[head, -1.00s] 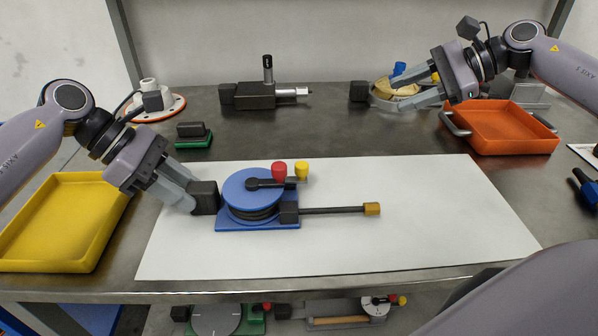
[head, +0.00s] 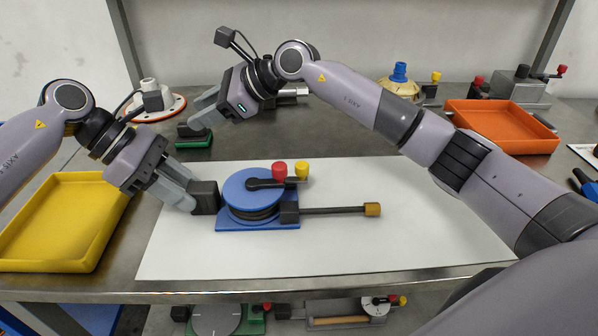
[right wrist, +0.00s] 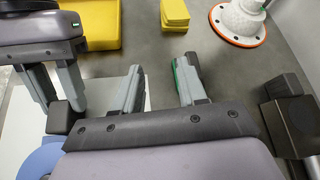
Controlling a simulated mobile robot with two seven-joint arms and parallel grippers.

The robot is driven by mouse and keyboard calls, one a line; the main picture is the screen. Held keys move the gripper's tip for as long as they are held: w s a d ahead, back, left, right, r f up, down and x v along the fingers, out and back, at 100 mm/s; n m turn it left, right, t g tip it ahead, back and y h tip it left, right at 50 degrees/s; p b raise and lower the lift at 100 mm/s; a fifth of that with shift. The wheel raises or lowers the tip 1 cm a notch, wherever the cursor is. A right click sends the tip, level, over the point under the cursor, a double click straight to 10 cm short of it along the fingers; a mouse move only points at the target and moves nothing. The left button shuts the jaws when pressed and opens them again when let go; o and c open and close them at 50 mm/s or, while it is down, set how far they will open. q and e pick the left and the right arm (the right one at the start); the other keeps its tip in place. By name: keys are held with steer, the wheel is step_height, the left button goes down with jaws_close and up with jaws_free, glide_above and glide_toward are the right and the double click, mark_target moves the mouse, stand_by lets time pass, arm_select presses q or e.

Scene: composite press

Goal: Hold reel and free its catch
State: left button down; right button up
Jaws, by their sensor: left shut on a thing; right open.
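The blue reel (head: 245,188) sits on a blue base on the white mat, with dark cord or winding under its disc. A black block (head: 206,196) is on its left side. A dark lever with a red knob (head: 279,170) and a yellow knob (head: 302,169) lies over its top. A dark rod with a brass-coloured tip (head: 372,209) extends right. My left gripper (head: 190,203) is shut on the black block. My right gripper (head: 198,112) is open and empty, above and behind the reel; its fingers show apart in the right wrist view (right wrist: 160,88). The reel's edge (right wrist: 38,162) shows there too.
A yellow tray (head: 60,225) stands left, an orange tray (head: 500,125) right. A small black-and-green block (head: 195,141) lies below my right gripper. A white flange (head: 165,104) stands at the back left. The mat (head: 440,235) is clear right of the rod.

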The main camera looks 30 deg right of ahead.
steer(key=s+n+h, duration=0.1)
steer(key=n+h, duration=0.1)
steer(key=h, duration=0.1)
step_height(320, 180, up, 2)
steer(key=m+g+h, duration=0.6)
steer(key=g+h, duration=0.1)
glide_above(303, 164)
steer(key=shift+r, duration=0.2)
steer(key=shift+a+f, duration=0.1)
steer(key=shift+f, duration=3.3)
jaws_close()
